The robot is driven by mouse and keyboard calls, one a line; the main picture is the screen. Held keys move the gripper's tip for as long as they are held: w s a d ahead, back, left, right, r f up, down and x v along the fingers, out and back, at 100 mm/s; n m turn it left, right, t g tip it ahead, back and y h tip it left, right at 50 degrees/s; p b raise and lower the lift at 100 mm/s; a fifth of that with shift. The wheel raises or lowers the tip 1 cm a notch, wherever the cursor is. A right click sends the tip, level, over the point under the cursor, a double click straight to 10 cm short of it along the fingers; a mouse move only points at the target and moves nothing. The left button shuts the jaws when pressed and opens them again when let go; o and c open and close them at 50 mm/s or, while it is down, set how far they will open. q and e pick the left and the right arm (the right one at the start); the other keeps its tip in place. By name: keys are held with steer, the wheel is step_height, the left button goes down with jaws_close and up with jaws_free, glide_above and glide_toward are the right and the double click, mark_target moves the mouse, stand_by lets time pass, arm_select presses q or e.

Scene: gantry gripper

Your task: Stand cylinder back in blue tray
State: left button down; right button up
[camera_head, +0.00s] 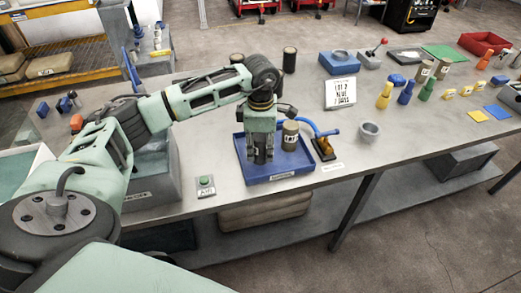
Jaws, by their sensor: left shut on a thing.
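The blue tray (283,178) lies on the grey table near its front edge. My left gripper (260,158) points down over the left part of the tray. It is shut on a dark thing, likely a cylinder, which the fingers mostly hide. I cannot tell whether that thing touches the tray floor. An olive-brown labelled cylinder (290,136) stands upright in the tray, to the right of the gripper and apart from its fingers. My right gripper is out of view.
A grey cup (369,132) stands further right. A green button box (205,187) is at the left front. A sign (341,92) stands behind.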

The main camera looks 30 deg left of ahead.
mark_target(261, 154)
arm_select(q)
step_height(261, 154, down, 2)
steer(key=shift+p, duration=0.35)
steer(key=shift+f, duration=0.25)
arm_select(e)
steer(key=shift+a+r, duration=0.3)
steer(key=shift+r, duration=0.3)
arm_select(q)
steer(key=shift+f, duration=0.1)
steer(key=shift+f+b, duration=0.15)
steer(key=shift+b, duration=0.15)
steer(key=c, duration=1.5)
jaws_free()
steer(key=shift+c, duration=0.2)
steer(key=o, duration=0.3)
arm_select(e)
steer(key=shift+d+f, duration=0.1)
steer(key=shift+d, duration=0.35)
